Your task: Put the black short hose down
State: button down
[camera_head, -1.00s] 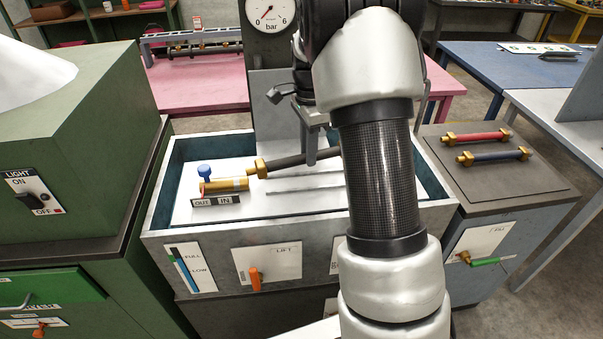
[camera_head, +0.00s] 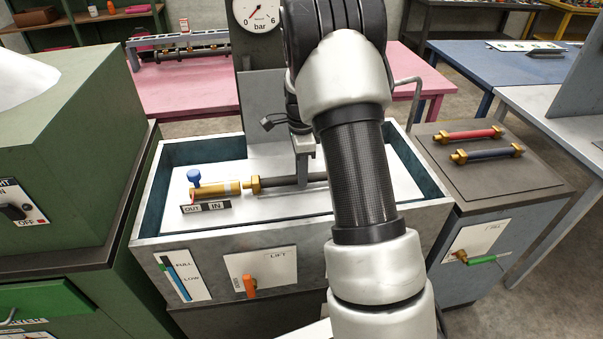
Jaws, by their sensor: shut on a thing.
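The black short hose (camera_head: 282,181) lies level, low in the shallow tray (camera_head: 200,243). Its brass left end (camera_head: 253,185) is close to the right end of the brass fitting (camera_head: 215,189) with the blue knob; I cannot tell whether they touch. My gripper (camera_head: 303,178) points down and is shut on the hose near its middle. The right part of the hose is hidden behind my arm. I cannot tell whether the hose rests on the tray floor or hangs just above it.
A red hose (camera_head: 472,135) and a dark blue hose (camera_head: 487,154) lie on the dark mat of the right-hand cabinet. A pressure gauge (camera_head: 257,14) stands behind the tray. A green machine (camera_head: 70,150) is at the left.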

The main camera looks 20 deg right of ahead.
jog(key=shift+f, duration=0.15)
jog(key=c, duration=1.5)
grip_release()
jog(key=shift+c, duration=0.2)
